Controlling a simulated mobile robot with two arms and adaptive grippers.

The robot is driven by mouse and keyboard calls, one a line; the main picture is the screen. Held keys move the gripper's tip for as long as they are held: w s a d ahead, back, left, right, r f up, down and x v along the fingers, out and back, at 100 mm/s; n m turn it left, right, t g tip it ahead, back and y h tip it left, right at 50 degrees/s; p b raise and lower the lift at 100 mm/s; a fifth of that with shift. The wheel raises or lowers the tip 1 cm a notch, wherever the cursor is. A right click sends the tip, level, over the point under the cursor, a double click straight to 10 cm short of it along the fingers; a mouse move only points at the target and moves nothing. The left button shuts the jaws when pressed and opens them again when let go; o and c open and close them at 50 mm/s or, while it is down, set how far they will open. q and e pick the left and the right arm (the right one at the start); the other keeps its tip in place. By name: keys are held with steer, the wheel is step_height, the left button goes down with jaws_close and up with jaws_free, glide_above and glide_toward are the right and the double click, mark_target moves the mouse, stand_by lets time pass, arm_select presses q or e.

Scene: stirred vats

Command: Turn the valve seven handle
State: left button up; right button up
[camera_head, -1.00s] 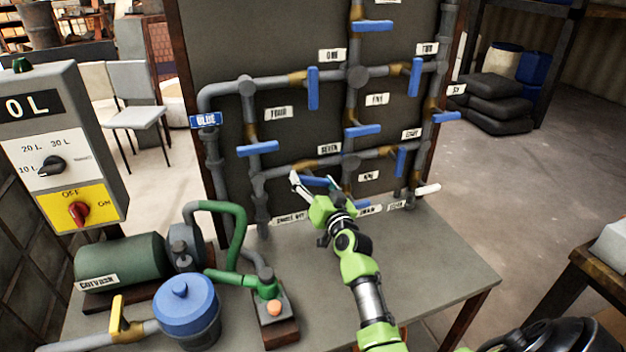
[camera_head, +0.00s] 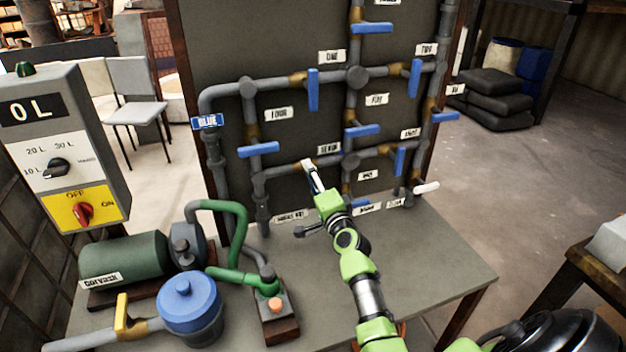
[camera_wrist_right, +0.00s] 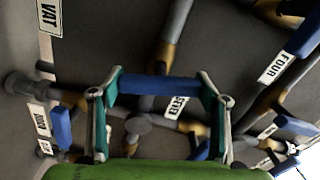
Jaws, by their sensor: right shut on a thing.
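The valve seven handle, a blue bar (camera_wrist_right: 158,85), spans between the two fingers of my right gripper (camera_wrist_right: 158,92) in the right wrist view. The gripper is shut on the bar's two ends. The label SEVEN (camera_wrist_right: 177,107) shows just behind it, turned steeply. In the head view my right gripper (camera_head: 313,178) is at the panel, just below the SEVEN label (camera_head: 329,149), and mostly hides the handle. The handle looks roughly upright there, across the horizontal pipe with its brass valve body (camera_head: 306,164). My left gripper is out of view.
Other blue handles surround it: valve four's (camera_head: 258,149) to the left, valve five's (camera_head: 364,131) to the right. A table (camera_head: 430,250) runs below the panel. A pump (camera_head: 125,262), a blue-lidded vessel (camera_head: 188,305) and a control box (camera_head: 62,150) stand left.

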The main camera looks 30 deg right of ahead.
steer(key=shift+m, duration=1.6)
steer(key=o, duration=1.1)
steer(key=v, duration=1.2)
steer(key=shift+f, duration=0.1)
